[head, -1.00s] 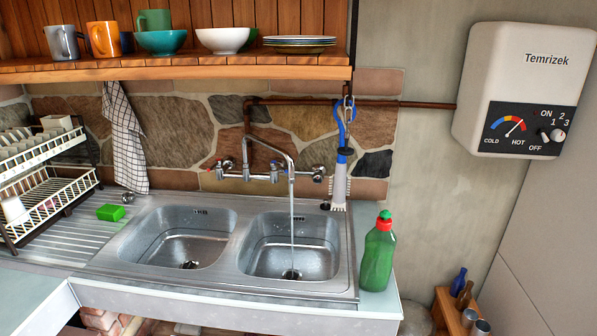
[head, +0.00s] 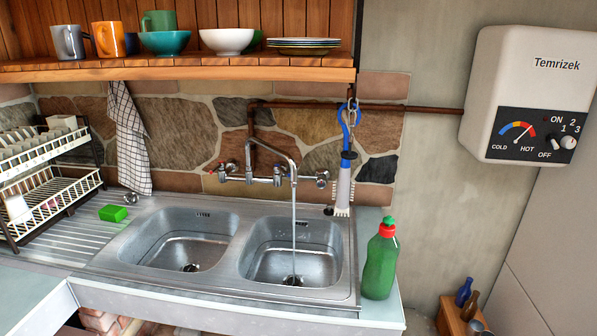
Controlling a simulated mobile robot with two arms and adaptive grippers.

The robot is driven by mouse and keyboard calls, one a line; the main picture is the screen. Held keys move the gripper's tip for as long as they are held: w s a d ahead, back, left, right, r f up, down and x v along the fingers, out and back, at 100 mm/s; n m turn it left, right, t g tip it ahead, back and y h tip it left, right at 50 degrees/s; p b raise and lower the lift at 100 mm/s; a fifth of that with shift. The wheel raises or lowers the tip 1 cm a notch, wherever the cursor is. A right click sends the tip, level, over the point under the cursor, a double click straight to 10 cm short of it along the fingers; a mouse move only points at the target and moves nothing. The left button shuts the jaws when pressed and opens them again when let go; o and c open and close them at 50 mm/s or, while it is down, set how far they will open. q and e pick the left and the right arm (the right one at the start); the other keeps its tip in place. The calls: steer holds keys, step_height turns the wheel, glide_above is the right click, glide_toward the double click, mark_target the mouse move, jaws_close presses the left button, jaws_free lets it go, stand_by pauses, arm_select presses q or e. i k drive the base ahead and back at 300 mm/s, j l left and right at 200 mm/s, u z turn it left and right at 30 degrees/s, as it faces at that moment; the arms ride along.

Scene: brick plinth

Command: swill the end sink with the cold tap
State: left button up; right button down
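A steel sink unit has two basins, a left basin (head: 180,240) and a right basin (head: 292,252). The right basin is at the end nearer the green bottle. A wall-mounted mixer tap (head: 262,180) sits behind them, with a handle at each side and a long spout (head: 284,150) over the right basin. A thin stream of water (head: 294,225) runs from the spout into the right basin near its drain (head: 292,280). Which handle is open I cannot tell. Neither of my grippers is in view.
A green bottle (head: 380,262) stands right of the sink. A brush (head: 343,188) hangs from a hook behind it. A green sponge (head: 113,213) and a dish rack (head: 40,180) are at left. A shelf (head: 180,72) with crockery overhangs the sink. A water heater (head: 540,90) hangs at right.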

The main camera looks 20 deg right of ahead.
mark_target(277, 167)
steer(key=l+u, duration=0.3)
steer(key=l, duration=0.55)
steer(key=l+u, duration=0.25)
steer(key=l, duration=0.6)
